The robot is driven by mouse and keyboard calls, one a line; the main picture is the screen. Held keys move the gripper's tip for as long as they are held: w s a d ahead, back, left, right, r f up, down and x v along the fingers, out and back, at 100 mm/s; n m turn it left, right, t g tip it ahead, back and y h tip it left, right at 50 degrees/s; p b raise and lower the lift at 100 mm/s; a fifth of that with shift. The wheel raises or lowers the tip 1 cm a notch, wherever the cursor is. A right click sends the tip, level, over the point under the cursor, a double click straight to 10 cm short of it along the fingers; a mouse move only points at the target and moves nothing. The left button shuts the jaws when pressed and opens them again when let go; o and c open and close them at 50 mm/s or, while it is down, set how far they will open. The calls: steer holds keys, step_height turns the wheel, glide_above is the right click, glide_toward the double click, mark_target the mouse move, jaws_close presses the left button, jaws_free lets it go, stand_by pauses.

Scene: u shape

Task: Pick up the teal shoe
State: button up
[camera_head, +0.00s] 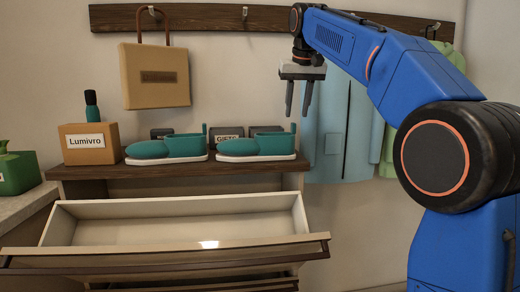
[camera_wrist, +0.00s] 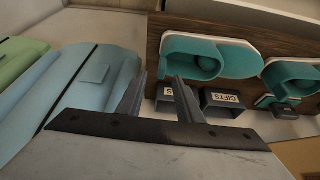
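Two teal shoes with white soles stand on the wooden cabinet top in the head view, a left one (camera_head: 168,148) and a right one (camera_head: 257,146). In the wrist view one teal shoe (camera_wrist: 210,58) lies beyond my fingertips, and the other teal shoe (camera_wrist: 291,80) is at the right edge, partly cut off. My gripper (camera_head: 299,112) is open and empty. It hangs above and to the right of the right shoe, fingers pointing down, apart from it. Its two fingers also show in the wrist view (camera_wrist: 160,82).
An open empty drawer (camera_head: 180,232) juts out below the cabinet top (camera_head: 110,172). Small dark GIFTS boxes (camera_head: 229,132) stand behind the shoes. A Lumivro box (camera_head: 88,143) with a teal bottle (camera_head: 92,105) is at left. A tan bag (camera_head: 155,77) and a light blue coat (camera_head: 335,125) hang behind.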

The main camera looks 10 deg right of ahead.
steer(key=shift+x, duration=2.35)
steer(key=shift+a, duration=0.2)
steer(key=shift+c, duration=0.6)
jaws_close()
